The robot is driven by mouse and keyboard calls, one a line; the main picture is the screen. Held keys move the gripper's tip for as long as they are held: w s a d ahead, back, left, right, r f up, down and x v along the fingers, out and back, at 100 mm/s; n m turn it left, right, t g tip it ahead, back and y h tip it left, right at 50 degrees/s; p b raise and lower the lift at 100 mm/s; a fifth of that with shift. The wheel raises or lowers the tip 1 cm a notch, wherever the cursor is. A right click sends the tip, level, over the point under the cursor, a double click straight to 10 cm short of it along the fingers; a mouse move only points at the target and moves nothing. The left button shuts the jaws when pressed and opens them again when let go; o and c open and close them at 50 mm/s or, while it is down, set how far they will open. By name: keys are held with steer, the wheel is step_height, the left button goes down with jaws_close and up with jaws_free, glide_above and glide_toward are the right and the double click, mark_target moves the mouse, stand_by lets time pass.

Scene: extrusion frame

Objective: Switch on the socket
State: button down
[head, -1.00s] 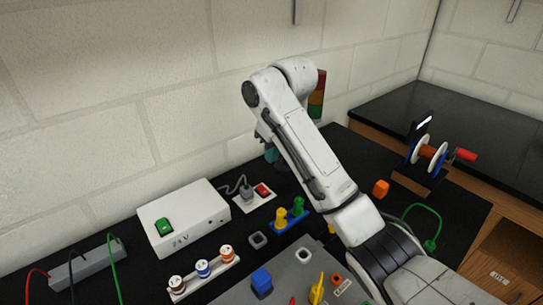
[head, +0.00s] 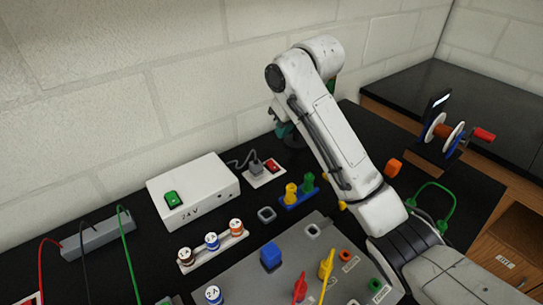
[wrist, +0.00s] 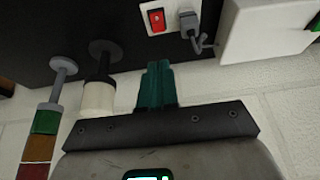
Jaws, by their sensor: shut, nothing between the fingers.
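The socket (head: 263,179) is a white plate on the black bench, with a red rocker switch (head: 272,166) and a grey plug (head: 256,167) in it. In the wrist view the socket (wrist: 174,17) is at the top edge, with the red switch (wrist: 156,19) left of the grey plug (wrist: 190,21). My gripper (wrist: 158,66) has teal fingers closed together, empty, and pointing toward the switch with a gap between. In the head view my gripper (head: 284,130) is behind the socket, near the wall, partly hidden by my arm. Whether the switch is on cannot be told.
A white box (head: 195,190) with a green switch stands left of the socket. Yellow and green pegs on a blue base (head: 299,193) stand in front. In the wrist view a stack light (wrist: 41,140) and a white cylinder (wrist: 97,96) stand left of my fingers.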

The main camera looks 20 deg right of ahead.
mark_target(269, 162)
steer(key=x, duration=0.9)
steer(key=p+x, duration=0.1)
steer(key=x, duration=0.3)
steer(key=shift+s+f, duration=0.2)
steer(key=shift+f, duration=0.1)
steer(key=shift+w+f, duration=0.1)
steer(key=shift+f, duration=0.05)
steer(key=shift+s+d+f+p, duration=0.1)
steer(key=shift+s+d+p, duration=0.1)
steer(key=shift+s+p, duration=0.75)
steer(key=shift+w, duration=0.1)
